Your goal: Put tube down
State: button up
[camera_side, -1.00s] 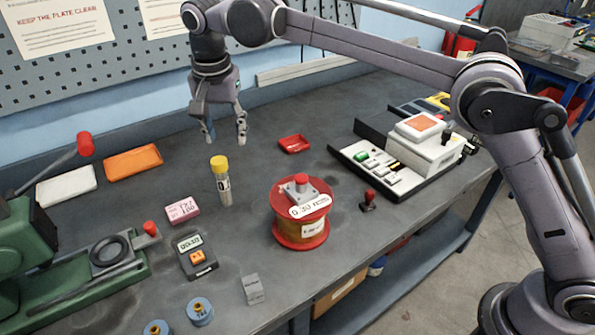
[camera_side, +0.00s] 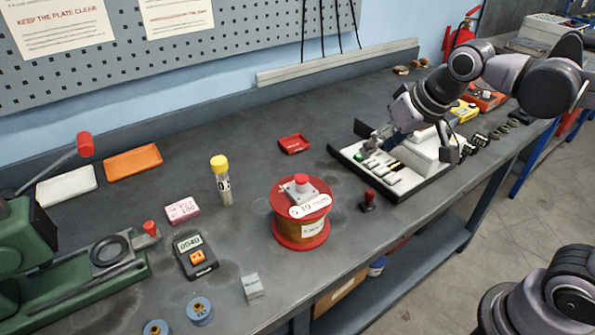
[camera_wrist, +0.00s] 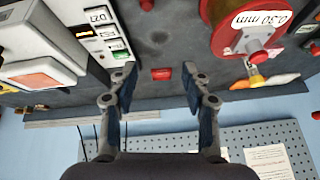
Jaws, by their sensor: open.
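The tube (camera_side: 223,184) is clear with a yellow cap and a printed label. It stands upright on the grey bench, left of the red wire spool (camera_side: 301,232). My gripper (camera_side: 367,146) is well to the right of the tube and apart from it, over the button panel of the white device. In the wrist view my gripper (camera_wrist: 160,72) has its two fingers wide apart with nothing held between them.
The white device (camera_side: 408,165) has a green button and several keys. A timer (camera_side: 195,256), pink block (camera_side: 182,209) and green machine (camera_side: 25,245) are left. Bench behind the tube is clear.

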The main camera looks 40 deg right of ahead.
jog(key=s+d+f+n+t, duration=0.1)
jog(key=s+d+f, duration=0.2)
jog(key=s+f, duration=0.3)
jog(key=shift+s+n, duration=0.15)
jog(key=shift+n, duration=0.15)
